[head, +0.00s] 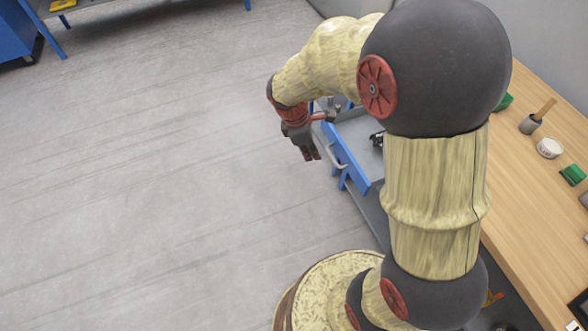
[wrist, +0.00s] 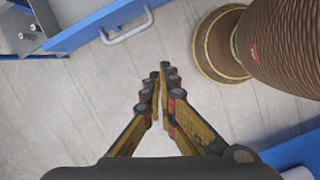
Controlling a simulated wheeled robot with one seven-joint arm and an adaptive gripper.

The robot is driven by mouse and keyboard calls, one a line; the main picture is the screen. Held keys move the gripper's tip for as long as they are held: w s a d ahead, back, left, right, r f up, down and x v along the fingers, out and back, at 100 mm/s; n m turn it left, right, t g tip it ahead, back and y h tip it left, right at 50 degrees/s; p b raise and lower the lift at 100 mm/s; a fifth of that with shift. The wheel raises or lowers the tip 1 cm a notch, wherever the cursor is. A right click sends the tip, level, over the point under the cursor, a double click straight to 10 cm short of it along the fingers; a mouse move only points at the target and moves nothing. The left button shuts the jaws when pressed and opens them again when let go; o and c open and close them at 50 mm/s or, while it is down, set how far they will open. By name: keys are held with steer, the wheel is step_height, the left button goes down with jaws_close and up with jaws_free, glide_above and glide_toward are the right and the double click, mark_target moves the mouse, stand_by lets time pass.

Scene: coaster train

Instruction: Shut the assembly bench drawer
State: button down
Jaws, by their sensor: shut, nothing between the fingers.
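The assembly bench drawer (head: 345,158) stands pulled out from the bench, with a blue front and a grey inside. A dark object (head: 377,140) lies in it. In the wrist view the drawer's blue front (wrist: 98,24) crosses the upper left, with its pale bar handle (wrist: 127,27). My gripper (head: 312,156) is shut and empty, pointing down just outside the drawer front, near the handle. In the wrist view my gripper's fingertips (wrist: 162,72) are together over bare floor, below and right of the handle. My arm hides part of the drawer and bench.
The wooden bench top (head: 535,200) runs along the right, holding a grey cup (head: 531,124), a white round container (head: 549,148) and green pieces (head: 572,174). Another blue bench (head: 14,32) stands at the far upper left. The grey floor on the left is clear.

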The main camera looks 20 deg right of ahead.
steer(key=w+d+f+n+b, duration=0.2)
steer(key=d+f+n+b, duration=0.2)
steer(key=f, duration=0.5)
steer(key=shift+w+d+f+n+t+b, duration=0.2)
steer(key=shift+d+n+t+b, duration=0.15)
steer(key=shift+d+b, duration=0.65)
steer(key=d+p, duration=0.4)
steer(key=d, duration=0.3)
steer(key=d+p, duration=0.4)
steer(key=d, duration=0.3)
steer(key=w+d+p, duration=0.1)
steer(key=d+p, duration=0.3)
steer(key=d, duration=0.4)
steer(key=shift+r, duration=0.15)
steer(key=shift+w+d+p, duration=0.1)
steer(key=shift+d+p, duration=0.4)
steer(key=shift+d, duration=0.4)
steer(key=shift+a, duration=0.1)
